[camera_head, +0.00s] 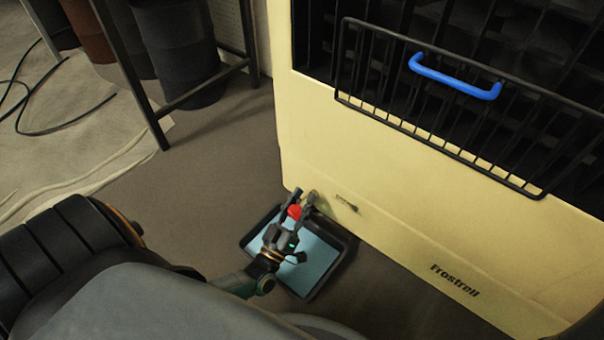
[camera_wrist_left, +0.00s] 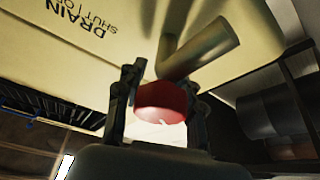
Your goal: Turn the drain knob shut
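The red drain knob (camera_head: 294,211) is low on the front of a cream cabinet (camera_head: 330,130), at its left end. In the left wrist view the knob (camera_wrist_left: 162,101) sits below a metal spout (camera_wrist_left: 203,50). My left gripper (camera_head: 304,198) reaches it from the front. In the left wrist view the gripper's fingers (camera_wrist_left: 161,92) lie on both sides of the knob, against its edges, and look shut on it. The upside-down label "DRAIN SHUT" (camera_wrist_left: 80,22) is on the panel beside it. The knob's turned position is not clear. My right gripper is not in view.
A dark tray (camera_head: 338,262) with a light blue inside lies on the floor under my left gripper. A black wire basket (camera_head: 440,110) with a blue handle (camera_head: 455,76) juts from the cabinet above. A dark metal stand (camera_head: 150,110) is at the upper left.

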